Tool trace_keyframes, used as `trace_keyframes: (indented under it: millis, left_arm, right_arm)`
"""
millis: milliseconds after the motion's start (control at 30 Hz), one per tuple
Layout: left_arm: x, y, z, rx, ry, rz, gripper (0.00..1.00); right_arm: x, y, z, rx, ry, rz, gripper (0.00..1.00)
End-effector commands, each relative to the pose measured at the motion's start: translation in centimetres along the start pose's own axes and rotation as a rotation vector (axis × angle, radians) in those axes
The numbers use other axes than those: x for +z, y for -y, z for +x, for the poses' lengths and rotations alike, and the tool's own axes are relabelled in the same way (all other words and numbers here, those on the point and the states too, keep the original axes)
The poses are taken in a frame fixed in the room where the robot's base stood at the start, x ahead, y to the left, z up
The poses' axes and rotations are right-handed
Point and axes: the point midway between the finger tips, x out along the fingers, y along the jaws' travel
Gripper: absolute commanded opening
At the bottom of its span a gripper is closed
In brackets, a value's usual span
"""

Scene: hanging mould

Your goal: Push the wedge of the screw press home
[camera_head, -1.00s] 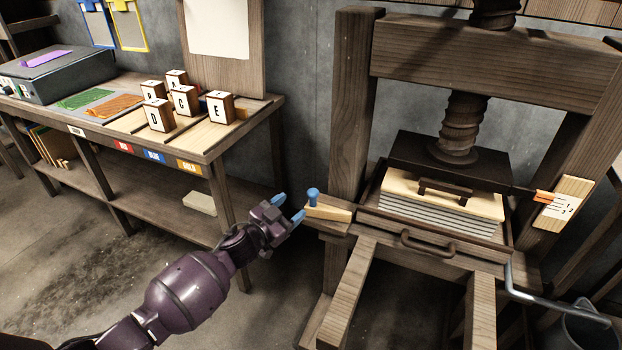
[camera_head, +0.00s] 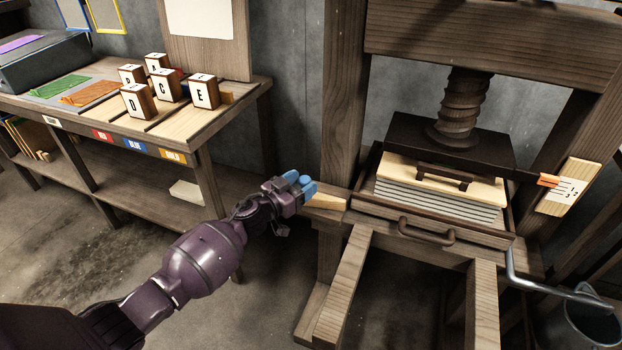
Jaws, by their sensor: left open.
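The screw press has a dark screw (camera_head: 461,108) and a dark platen (camera_head: 450,143) above a pale board and a stack of sheets (camera_head: 435,199). The pale wooden wedge (camera_head: 327,202) lies at the left side of the press bed, partly hidden by my gripper. Its blue knob is hidden or merges with my blue fingertips, so I cannot tell it apart. My left gripper (camera_head: 299,184) is open at the wedge's outer left end. I cannot tell whether it touches the wedge. My right gripper is not in view.
A bench (camera_head: 190,120) with lettered blocks (camera_head: 204,91) stands at the left. A pale scale plate (camera_head: 568,187) is on the right post. A metal crank (camera_head: 550,288) and a bucket (camera_head: 590,322) are at the lower right. The press handle (camera_head: 427,235) sticks out in front.

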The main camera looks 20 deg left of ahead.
Motion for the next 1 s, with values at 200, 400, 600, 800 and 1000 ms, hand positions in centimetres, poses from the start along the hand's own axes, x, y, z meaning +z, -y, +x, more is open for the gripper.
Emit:
trace_keyframes:
  millis: [200, 400, 600, 800, 1000]
  left_arm:
    - [0.3, 0.0, 2.4, 0.0, 0.003, -0.001, 0.6]
    - [0.1, 0.0, 3.3, -0.001, 0.002, 0.0, 0.6]
    - [0.0, 0.0, 3.4, -0.001, 0.0, 0.001, 0.6]
    - [0.0, 0.0, 3.4, -0.001, 0.0, 0.001, 0.4]
    - [0.0, 0.0, 3.4, -0.001, 0.0, 0.001, 0.1]
  right_arm:
    - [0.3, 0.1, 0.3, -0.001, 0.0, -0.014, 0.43]
    - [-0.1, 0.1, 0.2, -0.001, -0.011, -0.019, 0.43]
    - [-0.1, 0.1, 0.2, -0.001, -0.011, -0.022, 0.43]
    - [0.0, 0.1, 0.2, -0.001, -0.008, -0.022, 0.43]
    - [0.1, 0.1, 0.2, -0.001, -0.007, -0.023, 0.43]
